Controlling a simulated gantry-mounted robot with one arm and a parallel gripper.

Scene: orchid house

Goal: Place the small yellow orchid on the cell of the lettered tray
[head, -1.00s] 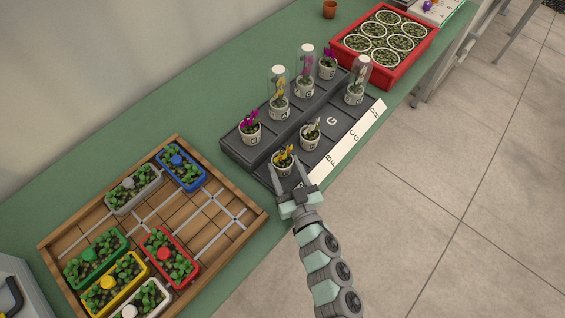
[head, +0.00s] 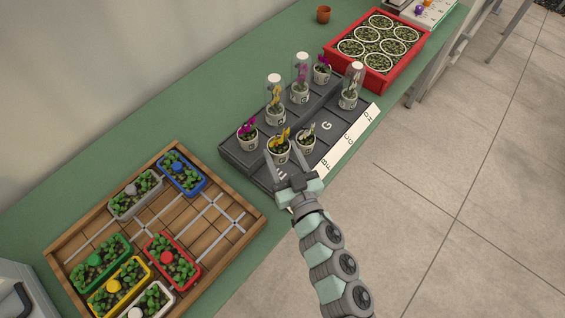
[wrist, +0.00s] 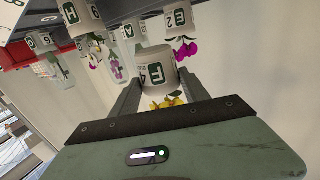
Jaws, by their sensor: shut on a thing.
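The small yellow orchid (head: 282,135) is in a white pot, which the wrist view shows marked F and 4 (wrist: 155,68). My gripper (head: 282,155) is shut on this pot, with one finger on each side. The pot appears raised above the dark lettered tray (head: 240,158), over its near-left part. An F shows on the tray just below the pot. A cell with a G (head: 326,125) is bare. In the wrist view, yellow petals (wrist: 168,103) show between my fingers; that view is upside down.
A white-flowered pot (head: 305,142) stands close to the right of the held pot. A magenta orchid (head: 247,132) is close to its left. Domed orchids (head: 275,100) stand behind. A wooden tray of planters (head: 220,245) is left; a red crate (head: 345,65) is at back right.

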